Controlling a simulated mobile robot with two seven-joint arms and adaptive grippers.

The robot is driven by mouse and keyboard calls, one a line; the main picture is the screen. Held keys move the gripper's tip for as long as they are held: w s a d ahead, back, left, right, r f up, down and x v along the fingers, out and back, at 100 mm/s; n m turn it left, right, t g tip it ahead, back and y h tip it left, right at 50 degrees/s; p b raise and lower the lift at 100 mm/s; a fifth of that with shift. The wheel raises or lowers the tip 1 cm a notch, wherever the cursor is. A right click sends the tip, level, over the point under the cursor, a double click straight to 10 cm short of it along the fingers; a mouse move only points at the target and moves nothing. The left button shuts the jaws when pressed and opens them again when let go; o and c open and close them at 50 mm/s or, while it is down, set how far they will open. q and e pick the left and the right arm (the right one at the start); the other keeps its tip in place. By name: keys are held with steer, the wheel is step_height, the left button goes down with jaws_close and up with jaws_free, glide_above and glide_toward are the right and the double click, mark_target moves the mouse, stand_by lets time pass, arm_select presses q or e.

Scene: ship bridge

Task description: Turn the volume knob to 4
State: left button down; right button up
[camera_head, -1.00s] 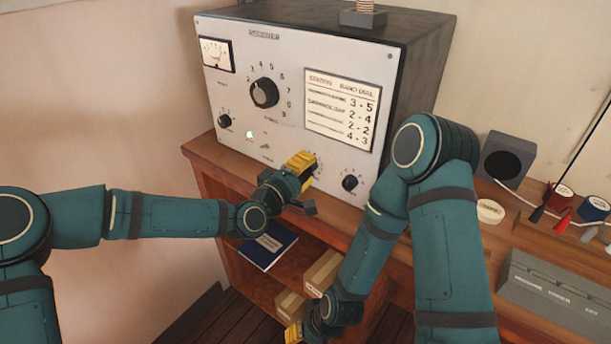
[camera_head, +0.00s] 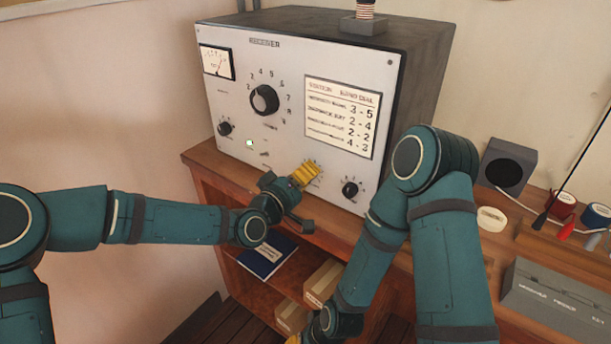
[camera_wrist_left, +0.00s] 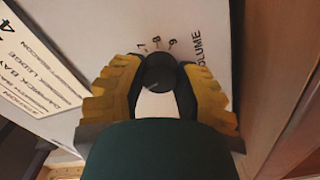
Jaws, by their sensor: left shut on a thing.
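The grey-fronted receiver (camera_head: 225,100) stands on a wooden desk. Its volume knob (camera_wrist_left: 160,72) is dark and round in the left wrist view, with the word VOLUME and the digits 7, 8 and 9 beside it. My left gripper (camera_head: 305,174) is at the lower middle of the panel, and its yellow fingers close on the knob from both sides. In the head view the gripper hides the knob. I cannot read the knob's setting; fingers cover part of the scale. My right gripper (camera_head: 293,339) is low at the bottom edge, mostly cut off.
A large dial (camera_head: 264,100), a lower-left knob (camera_head: 225,128) and a lower-right knob (camera_head: 350,188) sit on the same panel. A printed station card (camera_head: 342,117) is at its right. A small speaker (camera_head: 507,167) and a grey box (camera_head: 555,300) are to the right.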

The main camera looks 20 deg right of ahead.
arm_select(q)
steer(key=c, duration=0.6)
jaws_free()
steer(key=v, duration=1.2)
